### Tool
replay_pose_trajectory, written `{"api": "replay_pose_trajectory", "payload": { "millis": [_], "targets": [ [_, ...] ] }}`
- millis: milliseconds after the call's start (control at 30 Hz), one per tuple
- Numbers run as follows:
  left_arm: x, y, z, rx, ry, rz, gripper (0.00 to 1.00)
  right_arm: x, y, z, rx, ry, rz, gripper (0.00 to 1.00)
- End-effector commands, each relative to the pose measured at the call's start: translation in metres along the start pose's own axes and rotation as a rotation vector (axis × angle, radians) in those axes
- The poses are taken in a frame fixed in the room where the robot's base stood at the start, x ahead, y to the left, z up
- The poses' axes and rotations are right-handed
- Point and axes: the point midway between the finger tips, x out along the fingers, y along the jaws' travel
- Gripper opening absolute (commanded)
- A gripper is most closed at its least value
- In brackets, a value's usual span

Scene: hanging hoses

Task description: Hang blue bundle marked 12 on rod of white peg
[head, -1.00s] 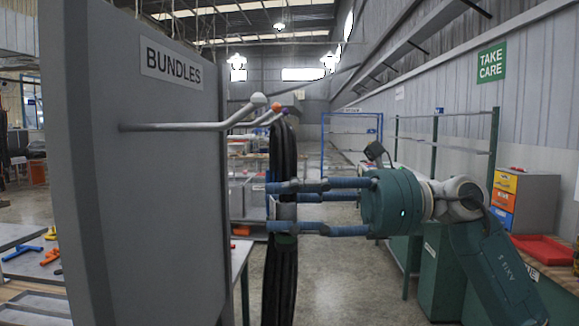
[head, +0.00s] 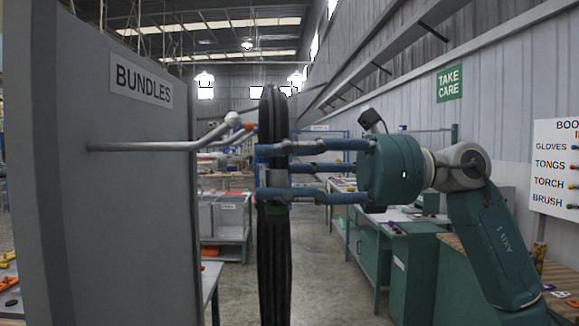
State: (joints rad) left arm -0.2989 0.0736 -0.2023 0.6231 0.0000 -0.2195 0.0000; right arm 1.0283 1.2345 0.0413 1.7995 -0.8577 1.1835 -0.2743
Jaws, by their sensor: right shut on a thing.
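The white peg (head: 232,119) is the nearest ball-tipped rod on the grey board. Its metal rod (head: 150,146) runs out to the right and bends up to the white tip; no bundle shows on it. My right gripper (head: 274,172) comes in from the right with its blue fingers shut on a hose bundle (head: 273,250). The bundle hangs upright, seen edge-on, and looks black; no blue hose or number 12 shows. Its top is above the white tip and just right of it, with a gap in the picture. Depth between them is unclear. My left gripper is out of view.
The grey board (head: 110,220) with a BUNDLES sign (head: 142,86) stands on the left. An orange-tipped peg (head: 249,127) lies just behind the white one, close to the bundle. Benches and a green cabinet (head: 412,268) stand right; the floor between is open.

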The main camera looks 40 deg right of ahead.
Motion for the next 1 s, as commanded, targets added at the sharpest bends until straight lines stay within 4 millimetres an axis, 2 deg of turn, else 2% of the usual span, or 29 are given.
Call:
{"api": "replay_pose_trajectory", "payload": {
  "millis": [1000],
  "targets": [
    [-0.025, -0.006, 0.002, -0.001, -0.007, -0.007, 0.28, 0.056, -0.004, -0.001, -0.003, -0.006, -0.001, 0.00]
  ]
}}
